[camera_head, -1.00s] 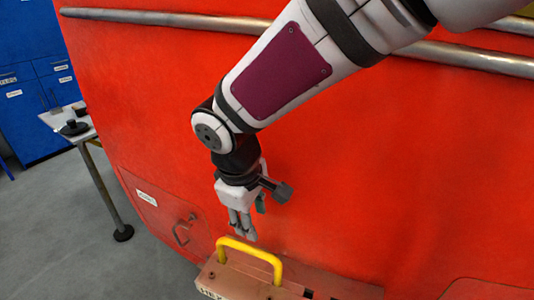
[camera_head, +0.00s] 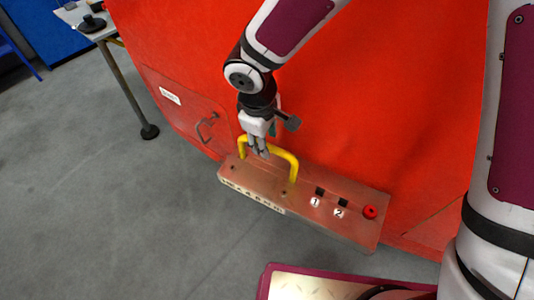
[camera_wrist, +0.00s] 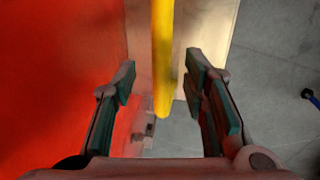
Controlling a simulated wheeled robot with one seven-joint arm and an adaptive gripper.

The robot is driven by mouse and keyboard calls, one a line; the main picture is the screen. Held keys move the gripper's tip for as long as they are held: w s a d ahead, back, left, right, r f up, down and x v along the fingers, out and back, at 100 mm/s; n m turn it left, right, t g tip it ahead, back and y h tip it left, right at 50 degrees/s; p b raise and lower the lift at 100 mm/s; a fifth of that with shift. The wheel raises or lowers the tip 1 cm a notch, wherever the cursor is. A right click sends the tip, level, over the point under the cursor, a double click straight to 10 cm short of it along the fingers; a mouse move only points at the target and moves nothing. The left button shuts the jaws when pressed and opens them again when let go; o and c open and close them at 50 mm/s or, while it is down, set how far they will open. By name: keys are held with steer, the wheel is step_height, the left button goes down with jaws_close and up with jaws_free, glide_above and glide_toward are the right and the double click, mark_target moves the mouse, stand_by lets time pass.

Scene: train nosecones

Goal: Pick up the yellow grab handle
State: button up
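The yellow grab handle (camera_head: 270,147) is an arched bar standing on the left part of a metal panel (camera_head: 240,180). My gripper (camera_head: 260,150) is at the handle's top bar, pointing down. In the wrist view the yellow grab handle (camera_wrist: 163,60) runs lengthwise between the two fingers of my gripper (camera_wrist: 160,95). The fingers are open, with a gap on both sides of the bar, and do not appear to touch it. The exact height of the fingertips relative to the bar is hard to tell.
A red curved wall (camera_head: 360,90) stands close behind the panel. The panel also carries two black switches marked 1 and 2 (camera_head: 330,196) and a red button (camera_head: 370,211). A table (camera_head: 85,22) stands at the far left. The grey floor in front is clear.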

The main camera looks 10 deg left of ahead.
steer(key=shift+w+f, duration=0.15)
steer(key=shift+f, duration=0.8)
steer(key=shift+w+f, duration=0.15)
steer(key=shift+f, duration=0.8)
steer(key=shift+c, duration=0.4)
jaws_close()
